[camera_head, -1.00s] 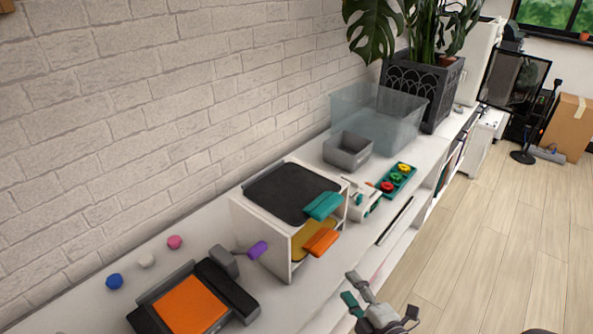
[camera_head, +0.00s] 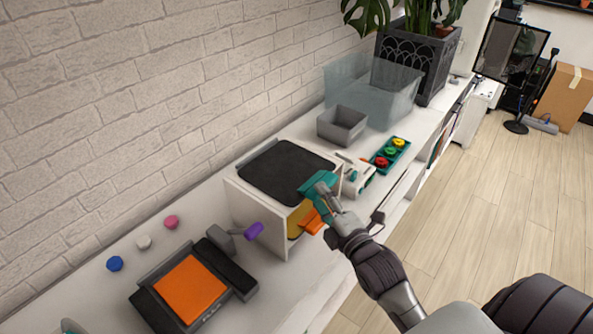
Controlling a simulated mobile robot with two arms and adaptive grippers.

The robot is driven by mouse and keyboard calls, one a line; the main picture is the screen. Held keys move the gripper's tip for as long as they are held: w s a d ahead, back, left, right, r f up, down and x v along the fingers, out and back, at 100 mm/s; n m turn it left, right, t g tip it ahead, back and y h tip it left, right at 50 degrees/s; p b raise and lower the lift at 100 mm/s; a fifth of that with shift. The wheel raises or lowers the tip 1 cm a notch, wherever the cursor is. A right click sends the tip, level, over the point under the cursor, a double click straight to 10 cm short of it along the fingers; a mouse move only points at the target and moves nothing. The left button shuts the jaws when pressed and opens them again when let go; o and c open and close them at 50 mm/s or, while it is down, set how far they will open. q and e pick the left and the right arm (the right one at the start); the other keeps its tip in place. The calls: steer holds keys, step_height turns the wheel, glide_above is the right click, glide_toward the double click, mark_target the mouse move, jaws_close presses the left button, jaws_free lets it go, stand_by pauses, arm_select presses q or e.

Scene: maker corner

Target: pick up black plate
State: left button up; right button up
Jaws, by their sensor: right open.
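The black plate (camera_head: 285,171) lies flat on top of a white open-fronted rack (camera_head: 236,207). Its teal handle (camera_head: 313,184) sticks out toward the front right. My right gripper (camera_head: 325,197) is open at the outer end of this handle and partly covers it. I cannot tell whether its fingers touch the handle. A yellow plate with an orange handle (camera_head: 312,222) sits on the lower level of the rack, just below my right gripper. A small piece of what seems to be my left gripper (camera_head: 68,326) shows at the bottom left edge.
Behind and right stand a grey bin (camera_head: 342,126), a clear tub (camera_head: 372,92), a white device (camera_head: 356,177) and a teal tray (camera_head: 381,163). Open floor lies right.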

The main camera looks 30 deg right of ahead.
steer(key=w, duration=0.4)
steer(key=shift+r+p, duration=0.1)
steer(key=shift+p, duration=0.25)
steer(key=shift+s, duration=0.15)
steer(key=shift+c, duration=1.2)
jaws_close()
steer(key=shift+r, duration=0.1)
